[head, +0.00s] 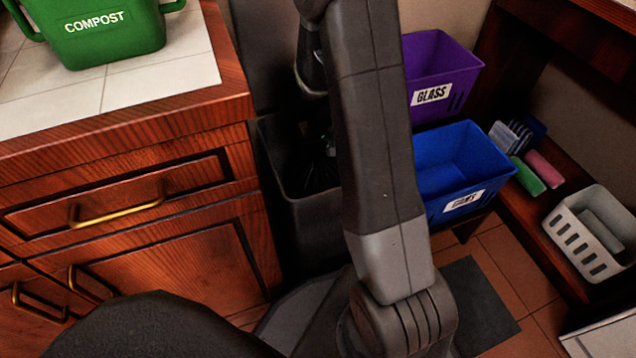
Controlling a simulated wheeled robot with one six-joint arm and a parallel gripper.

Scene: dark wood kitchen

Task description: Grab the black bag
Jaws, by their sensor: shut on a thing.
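The black bag (321,172) shows as dark, crinkled, slightly shiny plastic inside a tall dark grey bin (306,215) between the drawers and the blue bin. My arm passes in front and hides the right part of the bag and bin. My gripper (318,128) reaches down over the bin's mouth, dark against dark and partly hidden behind my arm link. It is shut on the black bag at its upper part. The fingertips are hard to make out.
A blue bin (462,155) and a purple bin labelled GLASS (440,62) stand close on the right. A wooden drawer cabinet (130,200) with a green COMPOST bin (105,40) is on the left. A grey basket (592,232) and sponges (528,174) sit on a low shelf.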

